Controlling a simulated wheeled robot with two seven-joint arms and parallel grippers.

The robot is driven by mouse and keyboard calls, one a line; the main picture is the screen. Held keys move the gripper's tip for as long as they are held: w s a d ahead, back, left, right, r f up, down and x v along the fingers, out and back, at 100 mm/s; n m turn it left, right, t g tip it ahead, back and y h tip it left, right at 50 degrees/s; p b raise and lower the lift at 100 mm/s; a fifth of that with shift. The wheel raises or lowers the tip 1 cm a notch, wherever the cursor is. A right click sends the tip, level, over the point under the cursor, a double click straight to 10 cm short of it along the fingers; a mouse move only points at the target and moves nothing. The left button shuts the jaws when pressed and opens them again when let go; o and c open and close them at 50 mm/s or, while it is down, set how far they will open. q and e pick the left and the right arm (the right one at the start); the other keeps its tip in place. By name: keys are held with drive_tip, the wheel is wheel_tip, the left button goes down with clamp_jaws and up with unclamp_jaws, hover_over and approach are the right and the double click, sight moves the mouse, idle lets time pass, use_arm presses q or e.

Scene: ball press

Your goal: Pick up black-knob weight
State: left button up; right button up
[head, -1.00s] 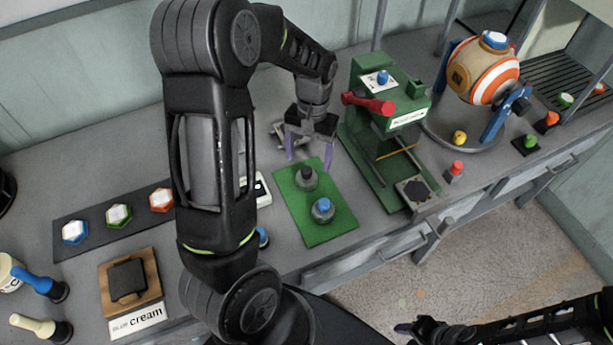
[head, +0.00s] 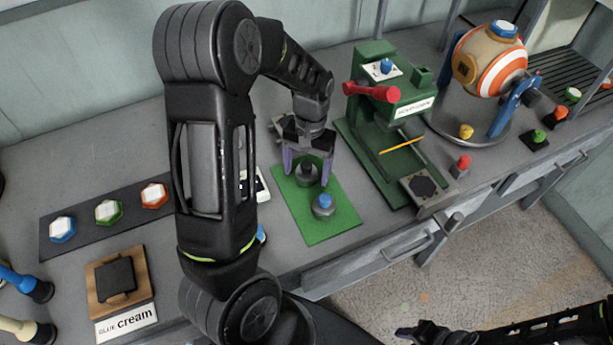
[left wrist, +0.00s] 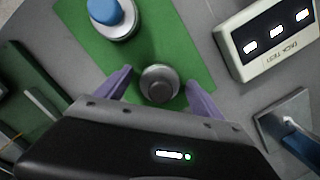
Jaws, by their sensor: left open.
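The black-knob weight (head: 306,176) stands upright on the green mat (head: 337,222), near its back end. My left gripper (head: 308,178) is open and lowered over it, with one purple finger on each side. In the left wrist view the weight (left wrist: 160,83) lies between the two spread fingers (left wrist: 158,92), with gaps on both sides. The blue-knob weight (head: 324,206) stands on the same mat, closer to the front; it also shows in the left wrist view (left wrist: 112,18). My right gripper (head: 423,331) is at the bottom edge, too small and dark to judge.
A green press (head: 382,129) with a red handle stands right of the mat. A white display box (left wrist: 268,42) stands beside the mat. A striped ball device (head: 490,62) is at the back right. Blue, green and red buttons (head: 109,212) lie at the left.

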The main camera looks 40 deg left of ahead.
use_arm(q)
drive_tip(key=shift+c, duration=0.5)
clamp_jaws()
idle(0.8)
drive_tip(key=shift+r, duration=0.1)
